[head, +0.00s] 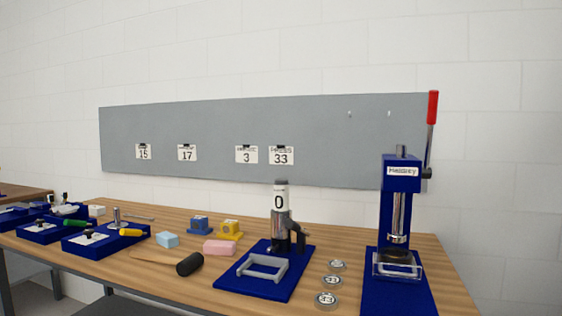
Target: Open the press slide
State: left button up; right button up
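A blue press (402,173) with a red-tipped lever (432,110) stands at the right end of the wooden table. Its lever points up. A silver ram (398,215) hangs above a clear-walled slide (397,268) at the base, with a dark round piece in it. I cannot tell from here whether the slide is in or out. Neither of my grippers is in view.
A mallet (190,264), foam blocks (220,248) and blue trays (106,238) lie left.

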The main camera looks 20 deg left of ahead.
aim_at(405, 269)
jog(key=k, duration=0.35)
jog(key=u, duration=0.65)
jog(key=i, duration=1.25)
jog(key=z, duration=0.65)
